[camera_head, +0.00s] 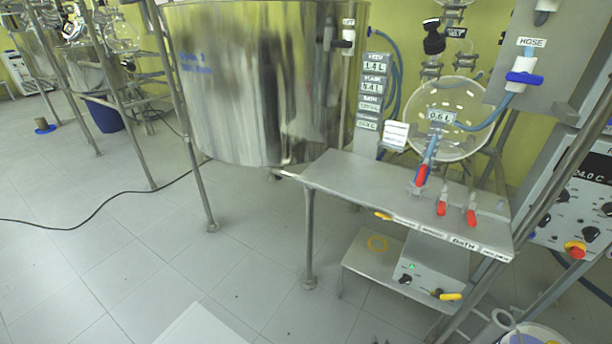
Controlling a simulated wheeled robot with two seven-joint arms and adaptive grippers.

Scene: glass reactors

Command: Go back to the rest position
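Neither of my grippers shows in the head view, and no arm of mine comes in from the left or the right. Whether they hold anything cannot be seen. In front of me stands a steel bench (345,172) with several red-handled valves along its right part. A large steel vessel (250,80) stands behind it to the left. A round glass flask (447,125) labelled 0.6 L is above the bench at the right.
A control panel (580,210) with knobs and a red button stands at the far right. A low shelf (372,262) with a grey device (430,265) is under the bench. A black cable (100,208) crosses the tiled floor (130,260), otherwise largely clear at the left.

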